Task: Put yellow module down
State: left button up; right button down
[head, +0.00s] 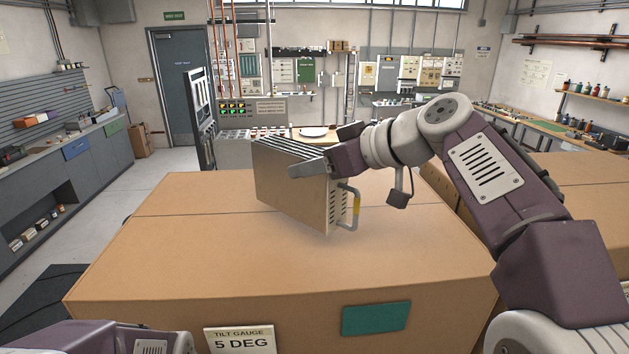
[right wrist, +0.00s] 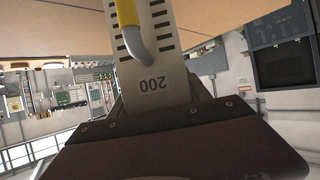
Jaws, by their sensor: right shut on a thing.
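The yellow module (head: 300,188) is a beige, box-shaped unit with dark ribs along its top and a slotted front plate. My left gripper is not in view; only part of my left arm shows at the bottom left.
The box top is clear around the module, with a seam across it. A TILT GAUGE 5 DEG label (head: 240,340) and a green patch (head: 376,318) are on its front. More brown boxes (head: 560,190) stand at the right. A grey workbench (head: 70,160) runs along the left.

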aim_at(315, 184)
notch_tip(315, 184, down, 4)
jog(key=shift+s+d+r, duration=0.1)
jog(key=shift+r, duration=0.15)
jog(key=shift+f, duration=0.2)
jog(key=shift+f, duration=0.1)
jog(key=c, duration=0.5)
grip_release()
jog(key=shift+f, duration=0.1)
